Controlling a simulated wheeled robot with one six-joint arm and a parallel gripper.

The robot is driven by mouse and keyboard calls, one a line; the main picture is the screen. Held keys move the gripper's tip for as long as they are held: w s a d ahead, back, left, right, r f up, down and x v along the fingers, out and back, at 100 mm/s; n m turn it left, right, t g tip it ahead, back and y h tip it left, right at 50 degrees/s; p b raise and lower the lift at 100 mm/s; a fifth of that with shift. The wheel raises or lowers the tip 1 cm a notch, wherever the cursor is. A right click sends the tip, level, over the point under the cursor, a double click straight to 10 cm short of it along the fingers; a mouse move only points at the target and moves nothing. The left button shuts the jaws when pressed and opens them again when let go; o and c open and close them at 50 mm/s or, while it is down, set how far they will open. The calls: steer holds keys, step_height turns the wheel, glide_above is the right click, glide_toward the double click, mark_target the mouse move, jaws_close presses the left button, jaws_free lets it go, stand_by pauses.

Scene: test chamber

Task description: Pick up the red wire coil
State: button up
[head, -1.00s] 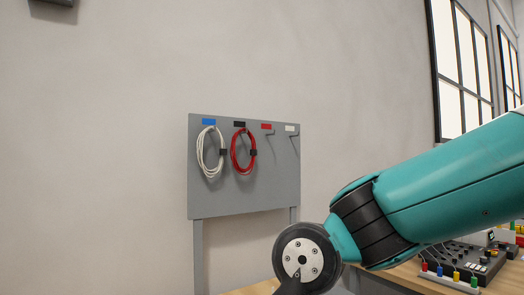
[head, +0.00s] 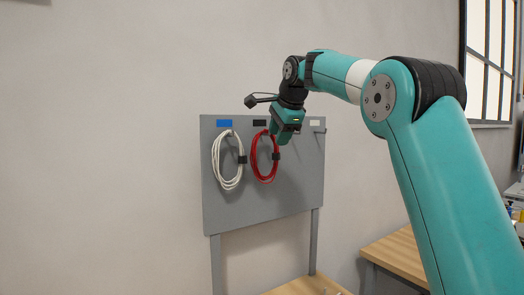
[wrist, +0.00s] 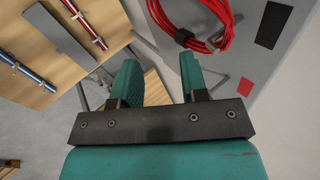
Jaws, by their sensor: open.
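The red wire coil (head: 256,161) hangs on the grey board under the black label, with a black tie on its right side. In the wrist view the coil (wrist: 222,22) shows at the top, cut off by the picture edge, with its black tie (wrist: 184,37). My gripper (head: 281,140) is in front of the board, overlapping the coil's upper right side in the head view. In the wrist view my gripper (wrist: 161,78) is open and empty, its fingers apart from the coil. The coil's hook is hidden behind my gripper in the head view.
A white wire coil (head: 216,165) hangs left of the red one, under a blue label (head: 224,123). A bare peg sits at the right under a white label (head: 315,123). The red label (wrist: 245,86) shows in the wrist view. A wooden tabletop (head: 396,258) stands right.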

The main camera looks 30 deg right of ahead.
steer(key=p, duration=0.2)
glide_toward(266, 176)
steer(key=w+x, duration=0.1)
steer(key=x, duration=0.2)
steer(key=p+x, duration=0.1)
steer(key=x, duration=0.1)
steer(key=p+x, duration=0.2)
steer(key=x, duration=0.1)
steer(key=shift+s+f, duration=0.2)
steer(key=shift+f, duration=0.05)
steer(key=shift+c, duration=0.4)
jaws_close()
